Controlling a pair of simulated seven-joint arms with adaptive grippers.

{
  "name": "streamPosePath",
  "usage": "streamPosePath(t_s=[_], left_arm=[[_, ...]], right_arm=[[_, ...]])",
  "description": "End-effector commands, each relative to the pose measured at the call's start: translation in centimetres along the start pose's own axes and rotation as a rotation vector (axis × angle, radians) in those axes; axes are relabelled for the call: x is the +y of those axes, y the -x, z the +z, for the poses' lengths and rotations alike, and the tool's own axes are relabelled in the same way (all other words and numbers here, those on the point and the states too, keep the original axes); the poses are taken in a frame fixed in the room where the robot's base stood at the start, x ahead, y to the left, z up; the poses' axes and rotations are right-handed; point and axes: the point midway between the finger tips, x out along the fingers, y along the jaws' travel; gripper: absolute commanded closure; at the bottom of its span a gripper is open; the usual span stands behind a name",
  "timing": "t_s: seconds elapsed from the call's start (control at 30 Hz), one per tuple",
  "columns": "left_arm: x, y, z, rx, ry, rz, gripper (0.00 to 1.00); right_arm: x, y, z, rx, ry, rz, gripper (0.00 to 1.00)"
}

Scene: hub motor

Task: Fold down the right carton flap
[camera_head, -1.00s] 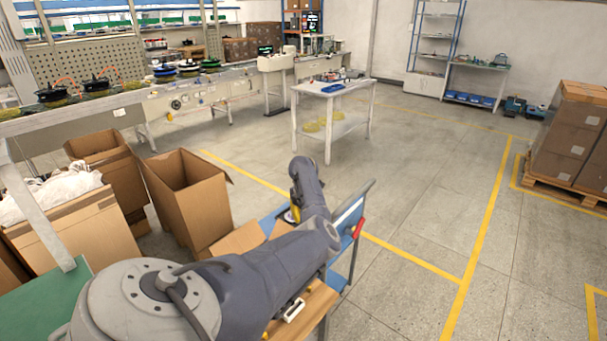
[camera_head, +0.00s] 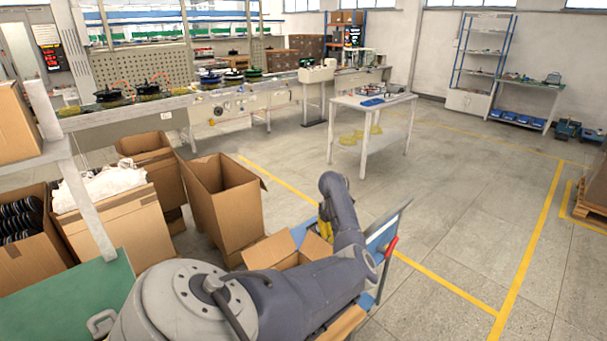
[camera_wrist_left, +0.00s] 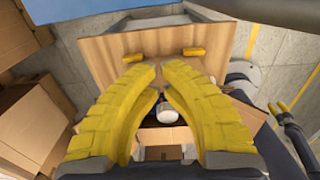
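An open carton (camera_head: 287,250) with raised flaps sits on the blue-edged cart, partly hidden behind my left arm in the head view. I cannot tell which flap is the right one. My left gripper (camera_head: 326,228) hangs beside the carton's right side, mostly hidden by its own wrist. In the left wrist view its two yellow fingers (camera_wrist_left: 160,76) curve together, tips almost meeting, with nothing visibly gripped. Beyond them are a brown board (camera_wrist_left: 140,45) with two yellow pieces and a small white round part (camera_wrist_left: 167,112).
Tall open cartons (camera_head: 222,205) stand left of the cart. A green surface (camera_head: 75,300) is at the lower left. The cart's handle (camera_head: 391,246) has a red part. A white table (camera_head: 375,101) stands behind, with free floor to the right.

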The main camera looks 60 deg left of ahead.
Motion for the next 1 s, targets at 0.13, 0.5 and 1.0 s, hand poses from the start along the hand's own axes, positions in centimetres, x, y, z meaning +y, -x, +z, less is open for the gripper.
streamPosePath(t_s=[0.13,0.5,1.0], left_arm=[[-0.1,-0.7,-1.4,0.013,0.001,-0.004,1.00],[-0.3,-1.0,-3.7,0.017,0.000,-0.008,1.00],[-0.5,-1.1,-6.5,0.017,-0.003,-0.012,1.00]], right_arm=[[0.2,0.0,0.1,-0.001,0.001,0.002,0.56],[0.5,0.0,0.1,-0.001,0.002,0.005,0.56],[0.4,0.0,0.1,-0.001,0.002,0.004,0.56]])
